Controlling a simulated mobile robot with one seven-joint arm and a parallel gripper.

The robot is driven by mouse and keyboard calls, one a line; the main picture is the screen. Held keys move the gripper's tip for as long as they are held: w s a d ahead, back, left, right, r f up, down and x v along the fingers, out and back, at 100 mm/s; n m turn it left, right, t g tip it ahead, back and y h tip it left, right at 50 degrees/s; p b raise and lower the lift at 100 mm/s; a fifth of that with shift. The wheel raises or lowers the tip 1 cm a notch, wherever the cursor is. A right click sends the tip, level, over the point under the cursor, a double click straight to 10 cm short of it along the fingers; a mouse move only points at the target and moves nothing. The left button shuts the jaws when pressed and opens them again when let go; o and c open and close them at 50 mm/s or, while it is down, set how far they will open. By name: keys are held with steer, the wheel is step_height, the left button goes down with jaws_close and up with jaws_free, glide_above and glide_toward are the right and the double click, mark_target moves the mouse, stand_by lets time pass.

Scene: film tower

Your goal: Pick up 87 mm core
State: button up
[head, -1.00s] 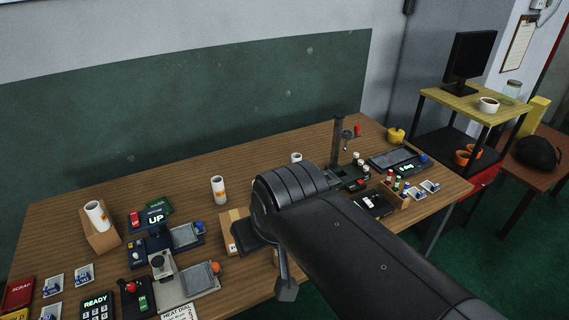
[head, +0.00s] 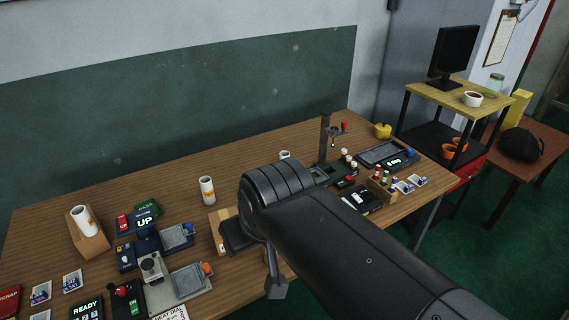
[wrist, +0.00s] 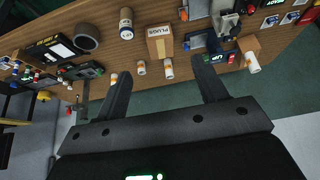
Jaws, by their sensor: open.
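I cannot read any label saying 87 mm. In the wrist view a thick dark grey ring (wrist: 87,37) lies at upper left, beside a cylinder with a blue band (wrist: 126,23). Two small white cylinders (wrist: 141,67) (wrist: 168,68) show between my fingers. My gripper (wrist: 161,70) is open and empty, apart from the bench things. My arm hides it mostly in the head view.
A PLUGS box (wrist: 160,44) stands on the bench. A dark post stand (head: 325,140), a yellow pot (head: 382,131) and several devices crowd the bench's right and left. A shelf with a monitor (head: 455,52) stands at right. Bare wood lies along the back.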

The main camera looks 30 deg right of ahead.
steer(key=w+d+r, duration=0.1)
steer(key=w+d, duration=0.3)
steer(key=w, duration=0.6)
steer(key=w+d+m+h, duration=0.1)
steer(key=w+d, duration=0.3)
steer(key=w, duration=0.6)
steer(key=w+d+r, duration=0.1)
steer(key=w+d, duration=0.3)
steer(key=w, duration=0.6)
steer(key=w+d+f+g, duration=0.1)
steer(key=w+d+f, duration=0.8)
steer(key=w+d, duration=0.25)
steer(key=shift+m, duration=0.9)
steer(key=shift+w+d+f, duration=1.75)
steer(key=shift+d+f, duration=0.5)
steer(key=shift+f, duration=1.75)
steer(key=shift+w+d+f, duration=1.75)
steer(key=shift+d+f, duration=0.5)
steer(key=shift+f, duration=1.75)
steer(key=shift+w+d+f, duration=1.75)
steer(key=shift+d+f, duration=0.5)
steer(key=shift+f, duration=1.75)
steer(key=shift+c, duration=0.5)
steer(key=c, duration=1)
